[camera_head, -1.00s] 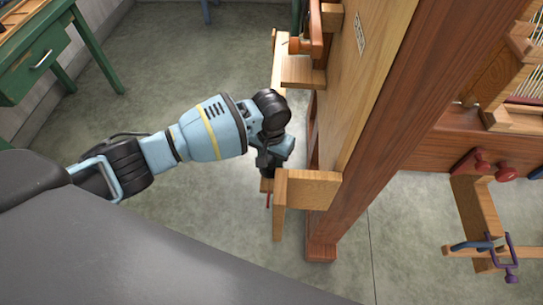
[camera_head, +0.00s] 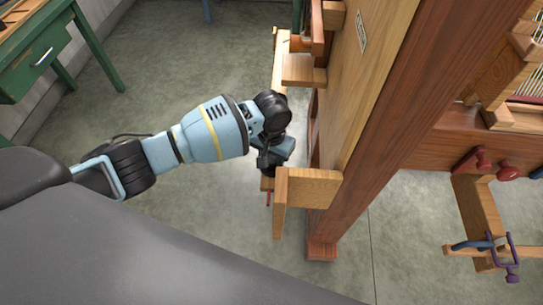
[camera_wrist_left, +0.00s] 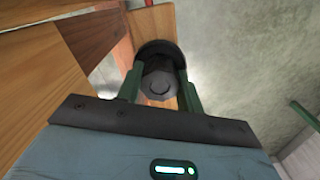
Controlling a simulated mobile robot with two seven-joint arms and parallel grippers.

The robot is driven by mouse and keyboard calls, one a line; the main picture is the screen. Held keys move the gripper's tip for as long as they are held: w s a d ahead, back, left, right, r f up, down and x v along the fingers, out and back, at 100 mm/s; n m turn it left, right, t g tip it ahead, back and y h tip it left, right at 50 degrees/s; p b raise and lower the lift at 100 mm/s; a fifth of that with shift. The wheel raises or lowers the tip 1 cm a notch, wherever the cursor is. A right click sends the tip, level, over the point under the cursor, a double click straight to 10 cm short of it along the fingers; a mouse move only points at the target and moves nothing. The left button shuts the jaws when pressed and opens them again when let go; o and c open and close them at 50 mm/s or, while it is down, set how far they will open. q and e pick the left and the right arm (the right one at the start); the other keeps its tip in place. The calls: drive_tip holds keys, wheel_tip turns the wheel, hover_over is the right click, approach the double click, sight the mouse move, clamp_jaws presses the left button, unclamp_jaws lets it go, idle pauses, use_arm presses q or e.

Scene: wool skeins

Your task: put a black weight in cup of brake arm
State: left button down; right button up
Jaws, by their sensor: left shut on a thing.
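My left gripper (camera_head: 268,166) reaches in from the left beside the wooden loom frame, and it points down. In the left wrist view its two green fingers are shut on a black weight (camera_wrist_left: 159,86), a dark faceted piece with a round end. A dark curved rim (camera_wrist_left: 160,47), which looks like the cup, shows just beyond the weight. A wooden bar (camera_wrist_left: 152,24), likely the brake arm, runs up behind that rim. I cannot tell whether the weight is inside the rim or above it. In the head view the gripper hides both weight and cup. My right gripper is not in view.
A wooden bracket (camera_head: 312,187) juts from the red-brown loom post (camera_head: 385,105) close to the gripper's right. Another wooden block (camera_head: 303,70) sits higher up. A green table (camera_head: 40,55) stands at the far left. The concrete floor (camera_head: 180,60) between is open.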

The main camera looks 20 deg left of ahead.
sight(271, 158)
use_arm(q)
drive_tip(key=shift+f, duration=0.45)
idle(0.4)
drive_tip(key=c, duration=0.8)
unclamp_jaws()
drive_tip(key=shift+c, duration=0.2)
wheel_tip(271, 158, up, 7)
drive_tip(key=shift+f+p, duration=0.1)
drive_tip(key=shift+p, duration=0.6)
drive_tip(key=shift+r, duration=0.5)
drive_tip(key=shift+s, duration=0.1)
